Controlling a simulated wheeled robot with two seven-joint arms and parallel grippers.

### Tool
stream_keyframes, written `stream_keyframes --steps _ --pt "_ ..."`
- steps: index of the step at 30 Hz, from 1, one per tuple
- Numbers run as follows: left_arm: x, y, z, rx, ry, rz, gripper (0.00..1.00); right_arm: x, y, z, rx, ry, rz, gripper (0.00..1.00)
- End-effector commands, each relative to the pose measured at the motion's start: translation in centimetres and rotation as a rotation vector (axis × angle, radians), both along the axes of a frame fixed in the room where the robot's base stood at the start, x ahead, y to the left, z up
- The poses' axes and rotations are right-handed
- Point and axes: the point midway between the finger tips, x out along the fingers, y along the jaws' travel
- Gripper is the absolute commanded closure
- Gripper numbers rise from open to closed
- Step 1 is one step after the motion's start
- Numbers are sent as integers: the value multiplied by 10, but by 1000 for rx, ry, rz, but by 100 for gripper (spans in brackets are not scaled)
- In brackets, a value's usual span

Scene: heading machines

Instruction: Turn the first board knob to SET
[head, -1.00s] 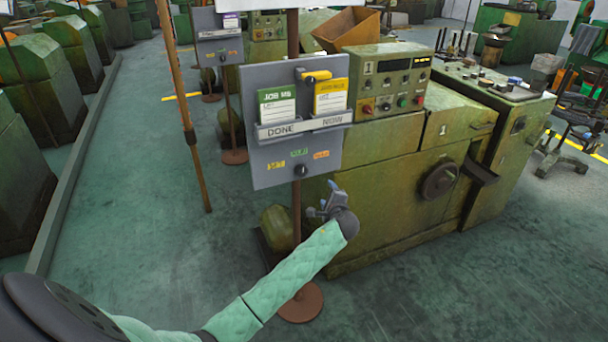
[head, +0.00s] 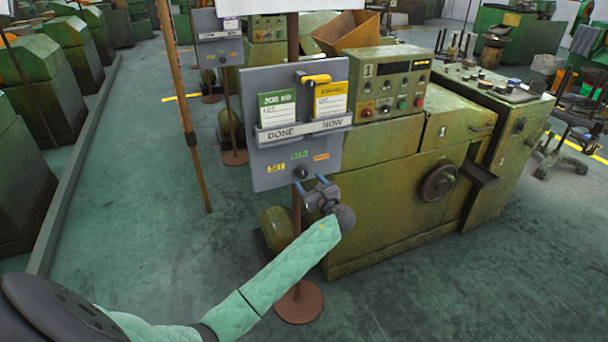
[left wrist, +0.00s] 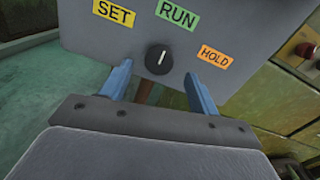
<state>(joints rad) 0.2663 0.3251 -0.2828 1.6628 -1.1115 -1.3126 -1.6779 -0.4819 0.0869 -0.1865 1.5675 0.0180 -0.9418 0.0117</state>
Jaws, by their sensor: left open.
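The first board (head: 258,150) is a grey panel on a brown post. Its black knob (head: 301,173) sits low on the panel, under the yellow SET, green RUN and orange HOLD labels. In the left wrist view the knob (left wrist: 158,59) has a white mark that points up, nearest to the RUN label (left wrist: 177,14). The SET label (left wrist: 114,13) is to its upper left and the HOLD label (left wrist: 214,57) to its right. My left gripper (head: 312,186) is open just below the knob. Its blue fingers (left wrist: 160,85) stand on either side of the knob, apart from it.
The board holds a green and a yellow card above a DONE/NOW strip (head: 303,127). A green machine (head: 390,190) with a handwheel stands close behind and right of the board. A second board (head: 218,45) stands farther back.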

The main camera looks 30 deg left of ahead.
Motion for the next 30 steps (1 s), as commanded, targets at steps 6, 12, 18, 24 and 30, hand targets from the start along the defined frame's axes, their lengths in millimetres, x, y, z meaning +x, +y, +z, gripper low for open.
stream_keyframes --steps 6,12,18,24,30 --pt "17 25 2 1 0 0 39 -5 -7 -22 -8 -13 4 64" --pt "25 37 0 0 -1 -1 39 -7 -10 -35 -11 -22 6 64" --pt "26 39 0 -2 -1 -1 39 -7 -11 -38 -11 -25 6 64" --pt "26 39 0 -2 -1 -1 53 -8 -11 -38 -11 -25 6 64" --pt "26 39 0 -2 -1 -1 84 -7 -11 -38 -12 -25 6 64"
